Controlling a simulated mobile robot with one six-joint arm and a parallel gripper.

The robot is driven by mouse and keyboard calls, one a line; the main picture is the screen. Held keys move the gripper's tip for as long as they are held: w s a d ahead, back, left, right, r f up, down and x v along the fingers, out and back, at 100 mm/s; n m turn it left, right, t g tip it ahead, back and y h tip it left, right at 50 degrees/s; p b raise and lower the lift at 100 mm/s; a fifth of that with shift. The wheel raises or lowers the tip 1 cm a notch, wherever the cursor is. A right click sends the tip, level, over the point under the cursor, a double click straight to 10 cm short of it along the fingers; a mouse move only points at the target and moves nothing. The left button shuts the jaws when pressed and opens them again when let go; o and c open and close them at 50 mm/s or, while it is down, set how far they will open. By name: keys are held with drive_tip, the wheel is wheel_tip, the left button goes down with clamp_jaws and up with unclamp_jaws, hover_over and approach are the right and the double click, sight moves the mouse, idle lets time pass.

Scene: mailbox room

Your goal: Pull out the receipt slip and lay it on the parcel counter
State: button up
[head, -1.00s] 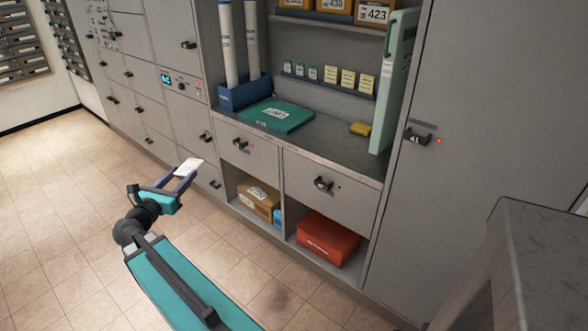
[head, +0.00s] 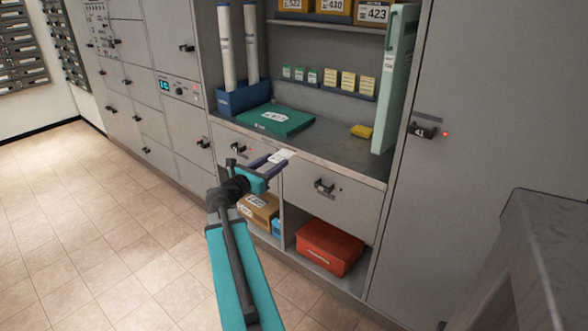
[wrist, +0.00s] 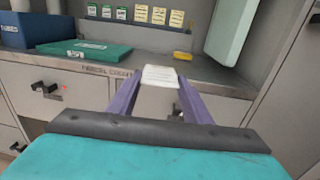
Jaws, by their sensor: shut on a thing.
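The receipt slip, a small white paper (head: 281,156), is held between the fingertips of my gripper (head: 274,161). In the wrist view the slip (wrist: 160,75) lies flat between the two purple fingers, with faint print lines on it. My gripper is shut on it. The parcel counter (head: 325,147) is the grey top behind and beyond the slip. In the head view the slip overlaps the counter's front edge; I cannot tell whether it touches. The counter also shows in the wrist view (wrist: 209,72).
On the counter lie a teal flat parcel (head: 275,119), a blue box with white tubes (head: 243,97) and a yellow item (head: 361,131). A pale green panel (head: 396,80) stands at the right end. Counter between teal parcel and yellow item is clear. Drawers with black handles (head: 324,186) are below.

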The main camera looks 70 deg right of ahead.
drive_tip(key=s+d+g+b, duration=0.1)
drive_tip(key=s+d, duration=0.2)
drive_tip(key=s, duration=0.2)
drive_tip(key=shift+s+d+f+m, duration=0.35)
drive_tip(key=shift+s+f+m, duration=0.05)
drive_tip(key=shift+d, duration=0.15)
drive_tip(key=shift+s+d+f+b, duration=0.5)
drive_tip(key=shift+d+f+b, duration=0.25)
drive_tip(key=shift+d, duration=1.15)
drive_tip(key=shift+s+d+f+b, duration=0.55)
drive_tip(key=shift+d+f, duration=0.25)
drive_tip(key=shift+d, duration=1.05)
drive_tip(key=shift+s+d+f+b, duration=0.45)
drive_tip(key=shift+d+f+b, duration=0.3)
drive_tip(key=shift+d, duration=1.15)
drive_tip(key=o, duration=1.2)
